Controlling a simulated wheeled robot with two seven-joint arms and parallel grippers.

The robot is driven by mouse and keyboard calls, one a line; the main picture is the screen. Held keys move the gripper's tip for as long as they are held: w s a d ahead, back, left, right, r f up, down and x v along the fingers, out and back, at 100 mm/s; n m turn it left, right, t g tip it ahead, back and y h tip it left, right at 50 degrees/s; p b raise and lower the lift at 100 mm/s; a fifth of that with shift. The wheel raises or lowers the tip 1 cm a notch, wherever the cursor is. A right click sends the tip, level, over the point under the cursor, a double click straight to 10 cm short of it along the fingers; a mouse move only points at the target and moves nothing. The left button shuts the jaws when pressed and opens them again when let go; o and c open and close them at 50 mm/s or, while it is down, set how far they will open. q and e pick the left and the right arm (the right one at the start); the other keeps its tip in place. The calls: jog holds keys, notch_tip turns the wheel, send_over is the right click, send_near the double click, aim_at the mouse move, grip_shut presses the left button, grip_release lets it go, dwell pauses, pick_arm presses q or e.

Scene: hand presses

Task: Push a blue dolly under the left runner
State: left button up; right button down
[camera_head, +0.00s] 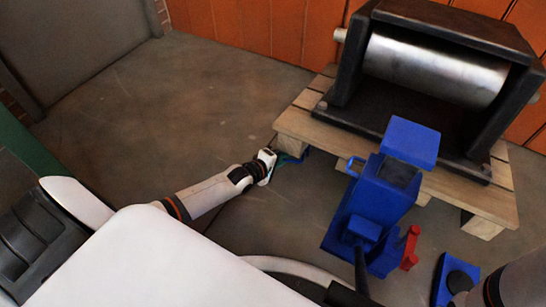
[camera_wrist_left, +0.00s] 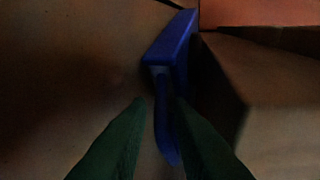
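The wooden pallet (camera_head: 300,125) carries the press, and its left runner is mostly shaded under the left end. The runner's wood probably fills the right side of the left wrist view (camera_wrist_left: 275,90). A blue dolly (camera_head: 291,158) lies at the pallet's front left corner. In the left wrist view its blue body (camera_wrist_left: 172,38) is beside the wood, with a thin curved handle towards me. My left gripper (camera_head: 270,162) is low at this corner. Its green fingers (camera_wrist_left: 160,105) stand apart on either side of the handle, with a gap on the left. My right gripper is out of view.
A black press with a steel roller (camera_head: 435,72) stands on the pallet. A blue jack (camera_head: 372,200) with a red part (camera_head: 410,248) stands at the pallet's front. Another blue dolly (camera_head: 443,290) lies at lower right. Floor left of the pallet (camera_head: 150,120) is clear.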

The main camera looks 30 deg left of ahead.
pick_arm(q)
jog(key=shift+w+d+f, duration=0.1)
jog(key=shift+w+f, duration=0.05)
jog(key=shift+w, duration=0.4)
jog(key=shift+c, duration=0.3)
grip_shut()
jog(key=shift+s+f, duration=0.1)
dwell(0.8)
